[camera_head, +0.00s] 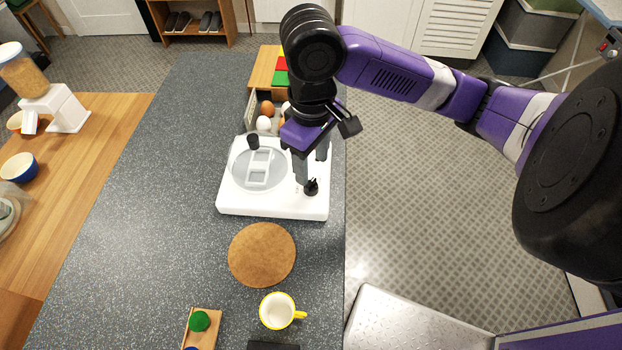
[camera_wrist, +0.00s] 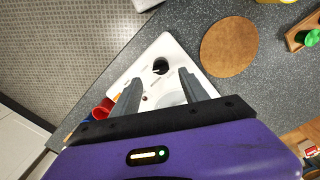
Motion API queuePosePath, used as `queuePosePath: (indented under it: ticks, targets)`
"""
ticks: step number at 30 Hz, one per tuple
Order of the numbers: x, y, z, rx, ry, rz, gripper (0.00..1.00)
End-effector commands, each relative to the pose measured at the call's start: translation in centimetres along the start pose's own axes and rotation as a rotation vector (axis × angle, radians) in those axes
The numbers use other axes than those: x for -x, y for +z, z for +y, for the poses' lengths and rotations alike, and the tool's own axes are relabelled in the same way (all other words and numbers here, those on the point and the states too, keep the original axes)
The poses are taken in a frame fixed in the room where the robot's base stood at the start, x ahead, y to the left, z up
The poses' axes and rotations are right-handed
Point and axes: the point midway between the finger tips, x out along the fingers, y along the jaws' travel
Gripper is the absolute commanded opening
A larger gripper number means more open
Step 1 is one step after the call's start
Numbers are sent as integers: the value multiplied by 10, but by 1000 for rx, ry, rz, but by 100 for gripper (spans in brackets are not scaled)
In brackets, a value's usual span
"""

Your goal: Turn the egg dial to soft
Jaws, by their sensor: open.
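The white egg cooker (camera_head: 275,206) sits on the grey speckled counter, with a clear round lid (camera_head: 258,168) on its left part. Its black dial (camera_head: 311,187) is at the front right corner; it also shows in the wrist view (camera_wrist: 160,66). The dial's markings are too small to read, so I cannot tell its setting. My gripper (camera_head: 312,170) is open and empty above the cooker's right side, close to the dial. In the wrist view the dial appears just beyond and between the fingertips (camera_wrist: 163,88), with no clear contact.
Brown and white eggs (camera_head: 266,108) stand behind the cooker, near a wooden tray with coloured pieces (camera_head: 281,77). A round cork mat (camera_head: 262,254) and a yellow-handled mug (camera_head: 278,311) are in front. The counter left of the cooker is clear.

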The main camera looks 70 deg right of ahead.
Motion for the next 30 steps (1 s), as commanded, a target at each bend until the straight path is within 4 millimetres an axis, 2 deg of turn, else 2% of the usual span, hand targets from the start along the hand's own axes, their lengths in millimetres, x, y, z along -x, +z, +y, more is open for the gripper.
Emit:
queuePosePath:
  ticks: [6,12,17,24,25,30]
  targets:
    - [-36,0,-1,-3,-6,1,52]
    - [-59,-1,-1,1,-3,1,52]
    - [-68,-1,-1,1,-3,4,52]
    - [-69,-1,-1,2,-3,4,52]
    - [-69,-1,-1,2,-3,5,50]
    - [-69,-2,-1,3,-3,5,17]
